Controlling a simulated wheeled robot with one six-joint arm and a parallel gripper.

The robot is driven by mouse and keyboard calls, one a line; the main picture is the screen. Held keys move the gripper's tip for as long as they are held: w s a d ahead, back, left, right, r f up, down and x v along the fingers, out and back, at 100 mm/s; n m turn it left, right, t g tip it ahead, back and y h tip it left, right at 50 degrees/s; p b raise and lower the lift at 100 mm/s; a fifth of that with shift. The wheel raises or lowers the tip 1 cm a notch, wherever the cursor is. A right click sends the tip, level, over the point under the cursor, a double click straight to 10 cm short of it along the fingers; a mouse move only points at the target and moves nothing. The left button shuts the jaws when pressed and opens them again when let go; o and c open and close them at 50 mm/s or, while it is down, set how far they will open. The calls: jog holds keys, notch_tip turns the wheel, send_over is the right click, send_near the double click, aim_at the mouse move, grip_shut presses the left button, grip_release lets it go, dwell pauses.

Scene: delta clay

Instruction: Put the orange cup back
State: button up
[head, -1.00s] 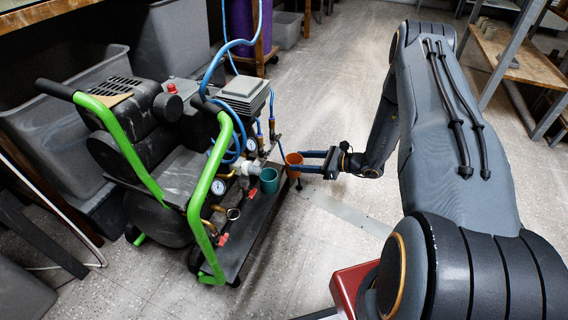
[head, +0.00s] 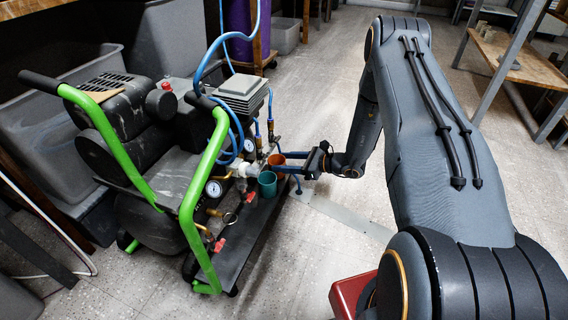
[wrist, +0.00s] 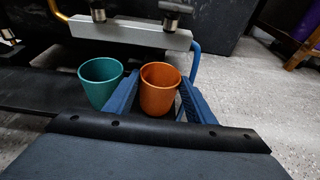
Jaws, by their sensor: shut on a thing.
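The orange cup (wrist: 160,90) is upright between the two blue fingers of my gripper (wrist: 158,100) in the wrist view. My gripper is shut on it. In the head view the orange cup (head: 277,159) shows at the tips of my gripper (head: 284,162), partly hidden behind the teal cup and a finger. It is over the far right end of the compressor's dark base plate (head: 245,235). I cannot tell whether its bottom touches the plate. A teal cup (wrist: 101,84) stands upright just left of my left finger; it also shows in the head view (head: 267,184).
The compressor (head: 150,130) with green handles, gauges and blue hoses stands left of my gripper. A grey metal block (wrist: 130,33) with fittings is just behind the cups. Grey bins (head: 60,120) are at the left.

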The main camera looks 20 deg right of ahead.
jog(key=shift+f, duration=0.1)
jog(key=o, duration=1.1)
jog(key=shift+s+d+r, duration=0.1)
jog(key=shift+d+r, duration=0.05)
jog(key=shift+r, duration=0.05)
jog(key=p+v, duration=0.4)
jog(key=v, duration=0.7)
jog(key=shift+s+d+p, duration=0.2)
jog(key=shift+s+p, duration=0.05)
jog(key=shift+p, duration=0.15)
